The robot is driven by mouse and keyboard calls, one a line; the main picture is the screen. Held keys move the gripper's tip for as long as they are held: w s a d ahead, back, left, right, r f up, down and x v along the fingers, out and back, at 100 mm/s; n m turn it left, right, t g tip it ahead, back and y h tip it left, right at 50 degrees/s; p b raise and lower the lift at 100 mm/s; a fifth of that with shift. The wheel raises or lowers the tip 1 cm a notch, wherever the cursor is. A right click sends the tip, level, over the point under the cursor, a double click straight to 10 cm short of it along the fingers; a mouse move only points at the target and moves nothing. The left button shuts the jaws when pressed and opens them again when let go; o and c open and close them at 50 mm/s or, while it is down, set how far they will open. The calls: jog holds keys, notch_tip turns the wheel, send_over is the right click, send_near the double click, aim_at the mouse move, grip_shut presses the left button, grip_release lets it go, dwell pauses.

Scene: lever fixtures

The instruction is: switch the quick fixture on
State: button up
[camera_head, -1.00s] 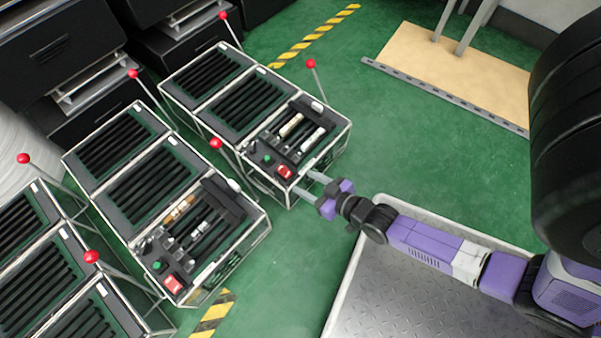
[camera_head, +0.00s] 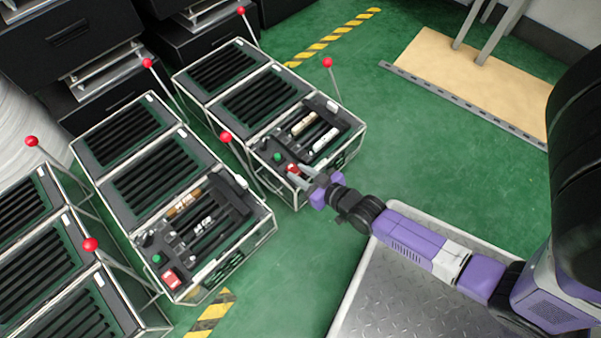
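Three black fixtures with clear frames stand in a row; no readable label shows which is the quick one. My gripper (camera_head: 299,175) is at the front corner of the right-hand fixture (camera_head: 262,103). Its two grey fingers look apart, with a gap between them. They are close to the red switch (camera_head: 293,169), which they partly cover; I cannot tell whether they touch it. A green button (camera_head: 277,156) sits just behind the switch. The middle fixture (camera_head: 150,172) has its own red switch (camera_head: 171,279) and green button (camera_head: 157,259).
Red-knobbed levers stand beside the fixtures, one (camera_head: 226,137) left of my gripper and one (camera_head: 328,63) behind it. The left fixture (camera_head: 60,275) is cut off by the frame. Green floor (camera_head: 400,150) is open to the right. Black drawer units (camera_head: 75,40) stand behind.

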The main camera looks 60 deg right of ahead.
grip_shut()
jog(key=shift+r+p, duration=0.15)
jog(key=shift+p, duration=0.3)
jog(key=shift+r+g+p, duration=0.3)
jog(key=shift+g+p, duration=0.1)
jog(key=shift+p, duration=0.65)
jog(key=p, duration=0.2)
jog(key=g+p, duration=0.1)
jog(key=p, duration=0.1)
jog(key=shift+w+r+y, duration=0.2)
jog(key=shift+r+y, duration=0.05)
jog(key=shift+y, duration=0.15)
jog(key=g+p, duration=0.1)
jog(key=p, duration=0.1)
jog(key=g+p, duration=0.1)
jog(key=p, duration=0.2)
jog(key=shift+w+d+g+y, duration=0.1)
jog(key=shift+w+g+y, duration=0.1)
jog(key=shift+g+y, duration=0.15)
jog(key=shift+g+p, duration=0.35)
jog(key=shift+p, duration=0.05)
jog(key=shift+f, duration=0.2)
